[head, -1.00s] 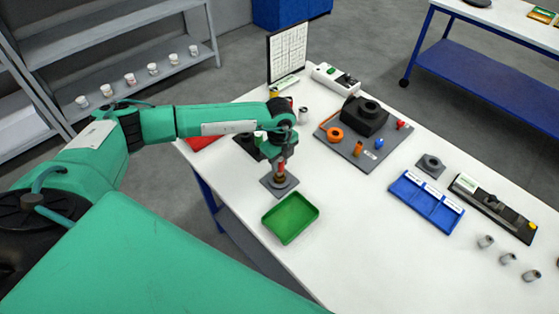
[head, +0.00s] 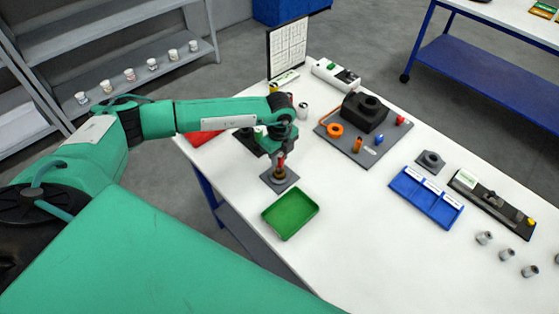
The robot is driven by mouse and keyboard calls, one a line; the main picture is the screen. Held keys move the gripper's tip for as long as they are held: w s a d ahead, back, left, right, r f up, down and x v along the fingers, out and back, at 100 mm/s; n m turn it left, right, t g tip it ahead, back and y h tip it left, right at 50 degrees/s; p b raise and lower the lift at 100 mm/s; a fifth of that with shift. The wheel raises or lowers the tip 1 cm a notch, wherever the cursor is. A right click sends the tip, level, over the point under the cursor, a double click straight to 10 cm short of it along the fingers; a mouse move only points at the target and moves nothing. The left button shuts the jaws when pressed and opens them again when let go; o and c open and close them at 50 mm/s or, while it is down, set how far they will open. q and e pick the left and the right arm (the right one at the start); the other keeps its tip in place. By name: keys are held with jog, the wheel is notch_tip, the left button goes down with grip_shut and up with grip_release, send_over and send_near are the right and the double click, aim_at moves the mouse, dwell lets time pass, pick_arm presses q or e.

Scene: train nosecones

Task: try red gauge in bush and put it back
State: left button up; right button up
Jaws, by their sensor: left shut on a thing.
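My left gripper (head: 281,153) points down over a small grey square plate (head: 289,181) near the left edge of the white table. It is shut on a small, slim red piece, apparently the red gauge (head: 281,160). Below it a brownish bush (head: 280,173) stands upright on the plate. The gauge is in line with the bush; its lower end is too small to make out, so I cannot tell how deep it sits. Another small red piece (head: 400,120) stands on the grey board (head: 365,157) further right. My right gripper is not in view.
A green tray (head: 290,214) lies just in front of the plate. The grey board also holds a black block (head: 364,113), an orange ring (head: 335,130) and a blue piece (head: 378,140). A blue sectioned tray (head: 425,198) is at right. The front middle of the table is clear.

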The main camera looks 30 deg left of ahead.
pick_arm(q)
jog(key=shift+r+p, duration=1.1)
jog(key=shift+r, duration=1)
jog(key=shift+r+p, duration=0.85)
jog(key=shift+r, duration=0.65)
jog(key=shift+f, duration=0.1)
